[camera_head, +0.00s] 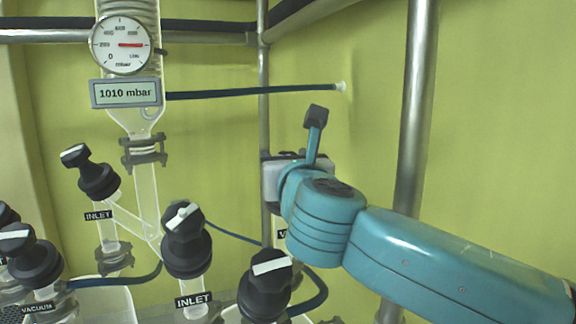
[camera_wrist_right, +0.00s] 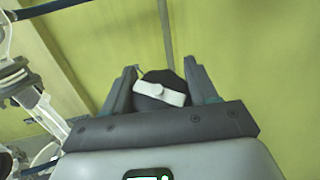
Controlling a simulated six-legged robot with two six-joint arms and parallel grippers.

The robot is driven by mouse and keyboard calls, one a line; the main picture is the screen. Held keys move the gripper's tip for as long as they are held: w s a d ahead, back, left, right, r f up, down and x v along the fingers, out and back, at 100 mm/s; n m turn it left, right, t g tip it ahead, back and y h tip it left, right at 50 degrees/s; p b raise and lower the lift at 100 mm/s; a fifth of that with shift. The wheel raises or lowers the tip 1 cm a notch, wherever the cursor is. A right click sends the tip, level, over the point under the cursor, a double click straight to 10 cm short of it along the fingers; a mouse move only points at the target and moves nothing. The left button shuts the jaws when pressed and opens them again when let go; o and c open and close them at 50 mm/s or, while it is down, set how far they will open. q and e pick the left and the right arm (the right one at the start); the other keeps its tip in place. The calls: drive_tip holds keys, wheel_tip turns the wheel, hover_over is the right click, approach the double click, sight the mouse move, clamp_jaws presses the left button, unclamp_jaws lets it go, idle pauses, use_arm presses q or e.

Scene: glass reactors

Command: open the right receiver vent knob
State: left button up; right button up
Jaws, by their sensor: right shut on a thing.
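My right arm comes in from the right in the head view. In the right wrist view, my right gripper (camera_wrist_right: 160,68) is shut on a black knob (camera_wrist_right: 165,86) with a white bar, one finger on each side of it. The white bar lies nearly crosswise between the fingers, slightly tilted. In the head view this knob is hidden behind my arm and gripper body. A label just left of my arm shows only a letter V; the rest is covered. My left gripper is not in view.
Black knobs with white bars stand at lower left and centre, including an INLET knob (camera_head: 187,240) and another black knob (camera_head: 266,286) close to my arm. A gauge (camera_head: 121,45) and a 1010 mbar display (camera_head: 126,93) hang above. A metal post (camera_head: 416,110) rises behind my arm.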

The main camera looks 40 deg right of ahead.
drive_tip(key=shift+r+n+t+y+p, duration=0.1)
drive_tip(key=shift+n+t+y+p, duration=0.35)
drive_tip(key=shift+n+y, duration=0.9)
drive_tip(key=shift+a+y, duration=0.1)
drive_tip(key=shift+y, duration=0.15)
drive_tip(key=o, duration=1)
drive_tip(key=shift+w, duration=0.15)
drive_tip(key=shift+c, duration=0.2)
drive_tip(key=b+v, duration=0.2)
drive_tip(key=v, duration=1.4)
drive_tip(key=shift+a, duration=0.1)
